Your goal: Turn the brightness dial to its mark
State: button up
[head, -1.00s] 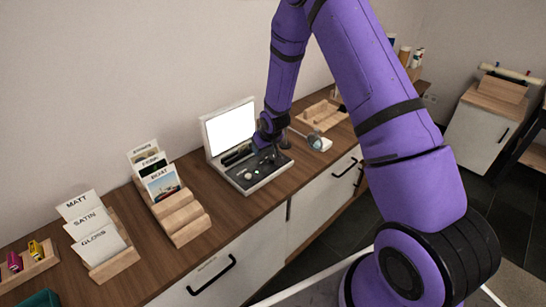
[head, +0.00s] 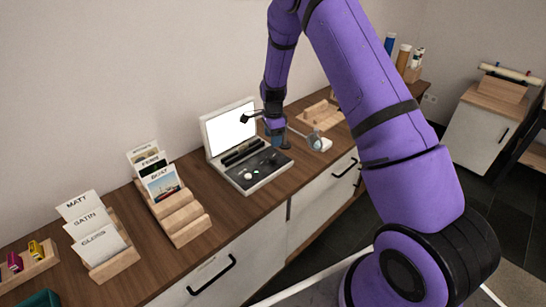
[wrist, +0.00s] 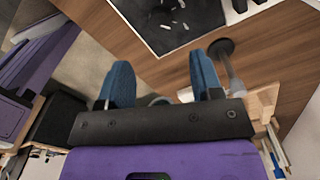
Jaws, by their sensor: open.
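A console with a lit white screen (head: 230,128) and a dark control panel (head: 268,163) stands on the counter. Small pale controls, including a round one (head: 248,176), show on the panel; a small greenish spot is beside it. I cannot tell which is the brightness dial, nor read its mark. Part of the panel (wrist: 165,40) with several pale marks also shows at the top of the wrist view. My gripper (wrist: 161,62) has its two blue fingers wide apart, with nothing between them. In the head view it (head: 277,140) is above the panel's far right side, apart from the controls.
A grey round-based stand (wrist: 222,47) is close to the right finger in the wrist view. A clear round lens (head: 315,139) is right of the console. A stepped wooden card rack (head: 182,218) is to its left. Bare counter (head: 228,207) lies in front of the console.

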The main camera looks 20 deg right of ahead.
aim_at(273, 157)
notch_tip(273, 157, down, 10)
jog(key=shift+r, duration=0.2)
jog(key=shift+c, duration=0.4)
jog(key=c, duration=0.8)
jog(key=shift+c, duration=0.2)
